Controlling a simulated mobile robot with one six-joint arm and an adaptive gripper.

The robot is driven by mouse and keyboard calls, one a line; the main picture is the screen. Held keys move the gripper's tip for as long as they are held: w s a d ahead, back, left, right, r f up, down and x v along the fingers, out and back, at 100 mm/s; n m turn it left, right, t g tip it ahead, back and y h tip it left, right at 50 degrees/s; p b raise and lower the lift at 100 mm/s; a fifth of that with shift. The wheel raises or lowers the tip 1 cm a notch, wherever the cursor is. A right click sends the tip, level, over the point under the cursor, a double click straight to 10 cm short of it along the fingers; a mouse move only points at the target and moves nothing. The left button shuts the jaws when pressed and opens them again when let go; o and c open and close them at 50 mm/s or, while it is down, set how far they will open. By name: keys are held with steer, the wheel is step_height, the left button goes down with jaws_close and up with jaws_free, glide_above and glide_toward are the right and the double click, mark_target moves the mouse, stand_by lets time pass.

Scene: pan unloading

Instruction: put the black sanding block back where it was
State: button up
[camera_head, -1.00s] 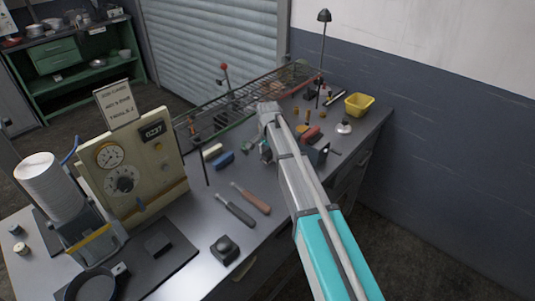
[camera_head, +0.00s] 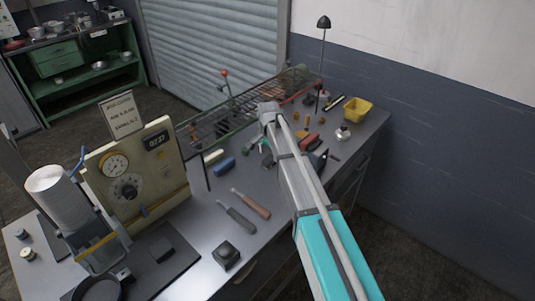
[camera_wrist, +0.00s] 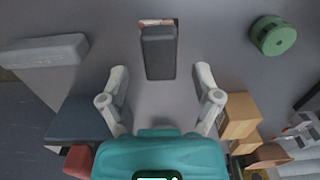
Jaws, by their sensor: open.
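The black sanding block (camera_wrist: 159,52) lies on the grey bench top in the wrist view, with a brownish strip at its far end. It is just beyond my gripper (camera_wrist: 161,84), roughly centred between the two fingertips. My gripper is open and nothing is between its fingers. In the head view my arm reaches over the bench and hides most of the gripper. I cannot make out this block clearly there.
Around my gripper in the wrist view are a grey bar (camera_wrist: 45,52), a green cylinder (camera_wrist: 273,36), a blue block (camera_wrist: 82,120) and wooden blocks (camera_wrist: 238,115). The head view shows a wire rack (camera_head: 235,112), a yellow bin (camera_head: 357,109) and a dial machine (camera_head: 135,175).

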mark_target(269, 159)
step_height(269, 159, up, 9)
steer(key=p, duration=0.8)
steer(key=shift+p, duration=0.3)
steer(key=shift+r, duration=0.1)
stand_by(0.5)
steer(key=s+d+n, duration=0.7)
steer(key=s+d, duration=1.5)
steer(key=s, duration=0.4)
steer(key=shift+d+n, duration=0.3)
step_height(269, 159, up, 3)
steer(key=p, duration=0.3)
